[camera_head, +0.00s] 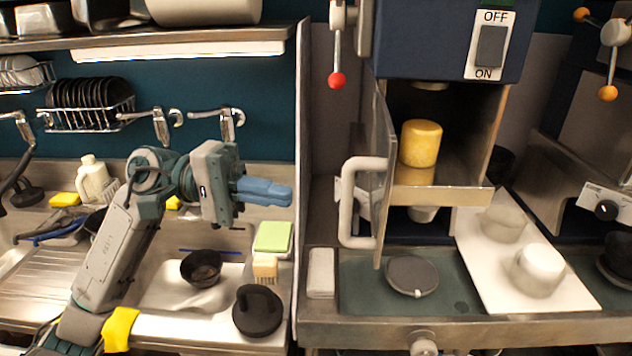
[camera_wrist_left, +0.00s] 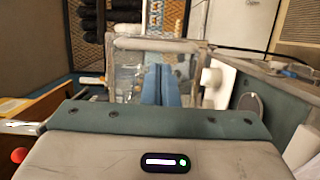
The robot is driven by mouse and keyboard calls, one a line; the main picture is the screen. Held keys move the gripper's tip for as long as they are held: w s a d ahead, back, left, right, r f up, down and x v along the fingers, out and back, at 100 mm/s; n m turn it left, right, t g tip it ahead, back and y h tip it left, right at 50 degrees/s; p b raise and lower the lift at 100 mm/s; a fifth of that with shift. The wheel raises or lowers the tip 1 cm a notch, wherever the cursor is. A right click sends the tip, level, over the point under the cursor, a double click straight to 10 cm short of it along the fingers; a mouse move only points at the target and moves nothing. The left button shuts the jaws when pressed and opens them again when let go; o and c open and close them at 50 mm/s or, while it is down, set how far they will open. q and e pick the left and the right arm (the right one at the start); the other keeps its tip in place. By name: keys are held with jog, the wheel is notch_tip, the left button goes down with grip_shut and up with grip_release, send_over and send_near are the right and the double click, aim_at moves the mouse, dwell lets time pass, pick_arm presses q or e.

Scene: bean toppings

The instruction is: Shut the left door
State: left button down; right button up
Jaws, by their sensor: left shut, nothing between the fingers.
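The left door (camera_head: 384,170) of the dark blue machine stands open, swung out toward me and seen nearly edge-on. Its white loop handle (camera_head: 347,203) sticks out on its left side. My left gripper (camera_head: 290,196) is shut and empty, its blue fingers level and pointing right toward the handle. A clear gap lies between the fingertips and the handle in the head view. In the left wrist view the blue fingers (camera_wrist_left: 161,85) are together, pointing away. My right gripper is not in view.
A yellow cylinder (camera_head: 420,143) stands inside the machine's open compartment. A vertical metal post (camera_head: 302,180) rises between the sink side and the machine. A dark round lid (camera_head: 412,275) and a white tray (camera_head: 480,250) with two white cups lie in front.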

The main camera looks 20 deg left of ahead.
pick_arm(q)
jog(key=d+p, duration=0.4)
jog(key=d, duration=0.2)
jog(key=shift+d+p, duration=0.15)
jog(key=shift+p, duration=0.2)
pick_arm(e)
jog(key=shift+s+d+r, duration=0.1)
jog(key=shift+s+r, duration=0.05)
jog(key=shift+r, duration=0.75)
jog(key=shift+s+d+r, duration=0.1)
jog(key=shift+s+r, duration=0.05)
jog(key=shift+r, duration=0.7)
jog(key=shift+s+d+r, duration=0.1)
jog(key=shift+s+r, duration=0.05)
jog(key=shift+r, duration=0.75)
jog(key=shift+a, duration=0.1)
